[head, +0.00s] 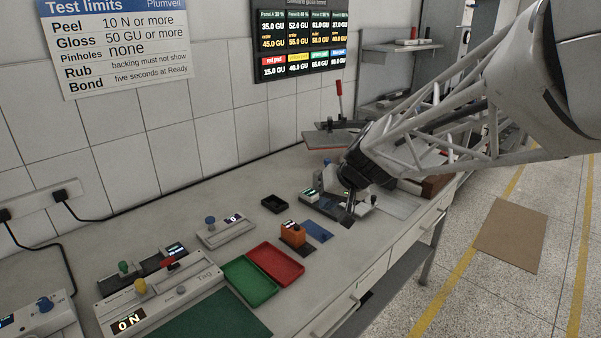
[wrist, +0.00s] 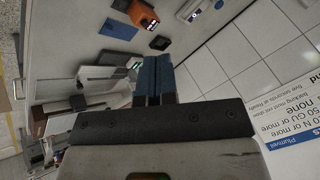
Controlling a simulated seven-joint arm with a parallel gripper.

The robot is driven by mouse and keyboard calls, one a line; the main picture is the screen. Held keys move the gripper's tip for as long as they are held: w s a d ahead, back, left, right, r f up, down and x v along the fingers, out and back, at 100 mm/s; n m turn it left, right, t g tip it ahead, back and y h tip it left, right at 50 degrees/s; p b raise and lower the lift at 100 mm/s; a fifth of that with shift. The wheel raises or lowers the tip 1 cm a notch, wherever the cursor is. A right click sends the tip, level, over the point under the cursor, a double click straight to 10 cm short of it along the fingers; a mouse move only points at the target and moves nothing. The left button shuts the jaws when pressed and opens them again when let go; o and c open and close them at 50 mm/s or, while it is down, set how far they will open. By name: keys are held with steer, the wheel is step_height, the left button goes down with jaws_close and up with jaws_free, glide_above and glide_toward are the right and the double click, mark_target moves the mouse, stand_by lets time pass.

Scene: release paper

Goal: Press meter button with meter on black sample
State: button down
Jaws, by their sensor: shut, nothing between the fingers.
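A small orange meter (head: 292,236) with a lit display stands on the bench, left of a flat blue piece (head: 318,231). In the wrist view the orange meter (wrist: 137,13) shows at the top edge, with the dark blue piece (wrist: 118,29) beside it. I cannot make out a button on it or what lies under it. A small black tray (head: 274,204) lies behind the meter; I cannot tell a separate black sample. My gripper (head: 347,221) is shut and empty, right of the meter and apart from it. Its blue fingers (wrist: 152,62) are together in the wrist view.
A white device (head: 309,196) with a green display stands close by my gripper. Green (head: 249,282) and red (head: 276,263) trays lie left of the meter. A white instrument (head: 226,231) with a blue knob stands farther left. The tiled wall bounds the bench behind.

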steer(key=t+y, duration=0.2)
glide_above(299, 226)
step_height(299, 226, down, 7)
steer(key=shift+a+f, duration=0.1)
steer(key=shift+f, duration=0.3)
steer(key=shift+f, duration=0.1)
steer(key=shift+f, duration=4.3)
steer(key=shift+f, duration=0.95)
steer(key=shift+r, duration=0.95)
steer(key=shift+r, duration=0.1)
